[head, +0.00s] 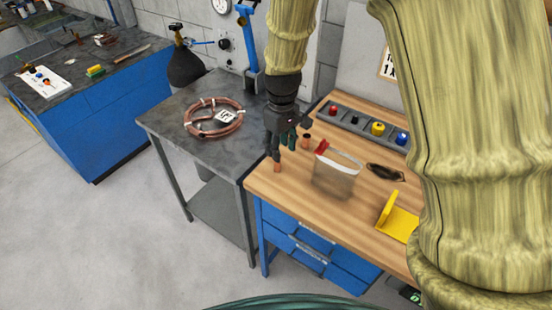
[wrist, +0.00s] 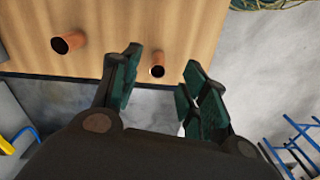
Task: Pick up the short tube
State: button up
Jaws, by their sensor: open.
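Two copper tubes stand upright on the wooden bench top (head: 285,185). One copper tube (head: 277,167) is at the bench's left edge, just below my gripper (head: 280,152). The other copper tube (head: 306,141) stands just right of the gripper. In the wrist view, the smaller-looking tube (wrist: 157,71) shows between the open fingers of my gripper (wrist: 158,84), with a gap on both sides. The larger-looking tube (wrist: 68,43) is to the left, outside the fingers. I cannot tell their true lengths for certain. My gripper is empty.
A clear container with a red part (head: 335,178) stands close right of the gripper. A grey tray with colored buttons (head: 358,125) lies behind. A yellow bracket (head: 400,222) is at the right. A grey table (head: 170,125) with a copper coil (head: 190,118) stands at the left.

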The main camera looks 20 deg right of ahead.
jog(key=w+f, duration=0.1)
jog(key=w+f+p, duration=0.1)
jog(key=f, duration=0.1)
jog(key=shift+a+f, duration=0.1)
jog(key=shift+f, duration=0.05)
jog(key=shift+s+f, duration=0.1)
jog(key=shift+f, duration=0.25)
jog(key=shift+s+a+f+p, duration=0.15)
jog(key=shift+s+f+p, duration=0.25)
jog(key=shift+s+p, duration=0.2)
jog(key=shift+s+f, duration=0.1)
jog(key=shift+f, duration=0.25)
jog(key=shift+w+f, duration=0.55)
jog(key=shift+f, duration=0.35)
jog(key=shift+s+r, duration=0.25)
jog(key=shift+s, duration=0.05)
jog(key=shift+w+f, duration=0.15)
jog(key=c, duration=0.9)
grip_shut()
